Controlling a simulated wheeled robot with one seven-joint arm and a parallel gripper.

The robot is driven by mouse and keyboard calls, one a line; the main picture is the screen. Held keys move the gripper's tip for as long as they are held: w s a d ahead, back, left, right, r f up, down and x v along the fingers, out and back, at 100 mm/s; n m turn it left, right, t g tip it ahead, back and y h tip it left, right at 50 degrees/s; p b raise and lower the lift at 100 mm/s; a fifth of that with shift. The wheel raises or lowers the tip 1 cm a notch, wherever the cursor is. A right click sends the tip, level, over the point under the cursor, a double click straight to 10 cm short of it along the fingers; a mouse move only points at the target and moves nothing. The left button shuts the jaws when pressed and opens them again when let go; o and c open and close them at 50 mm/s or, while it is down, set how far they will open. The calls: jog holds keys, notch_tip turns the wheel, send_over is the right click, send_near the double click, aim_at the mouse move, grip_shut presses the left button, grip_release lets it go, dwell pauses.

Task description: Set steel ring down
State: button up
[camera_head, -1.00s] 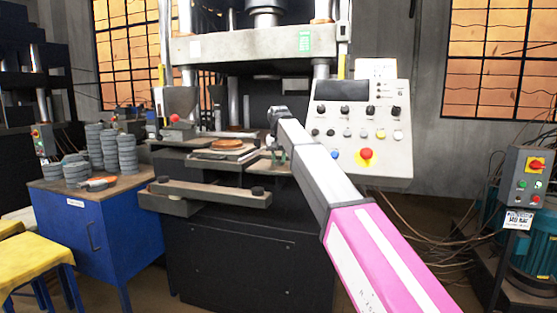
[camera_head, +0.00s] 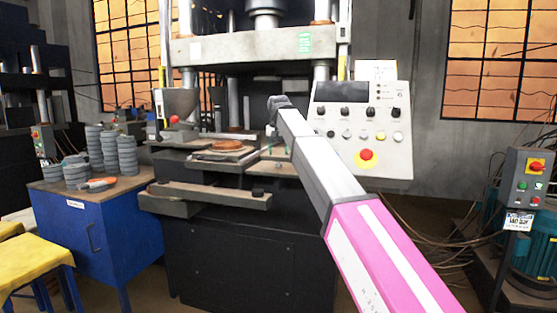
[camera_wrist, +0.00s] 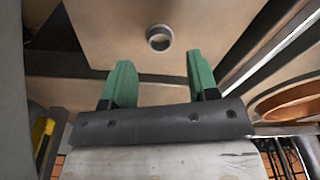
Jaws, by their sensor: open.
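The steel ring (camera_wrist: 160,38), a small grey ring with a dark hole, lies flat on a tan plate (camera_wrist: 105,30) in the wrist view. My gripper (camera_wrist: 159,60) has two green fingers spread apart with nothing between them. The ring is just beyond the fingertips, roughly centred between them, and clear of both. In the head view the end of my arm is above the right part of the press table (camera_head: 275,168). I cannot make out the ring in that view.
A round mould with a brown disc (camera_head: 227,145) sits on the press table, left of my arm; it also shows at the right of the wrist view (camera_wrist: 290,102). The control panel (camera_head: 362,128) is close on the right. Stacked grey discs (camera_head: 127,155) stand on the blue cabinet (camera_head: 100,235).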

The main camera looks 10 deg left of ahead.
notch_tip(320, 180, up, 8)
jog(key=shift+s+d+f, duration=0.15)
jog(key=shift+s, duration=0.3)
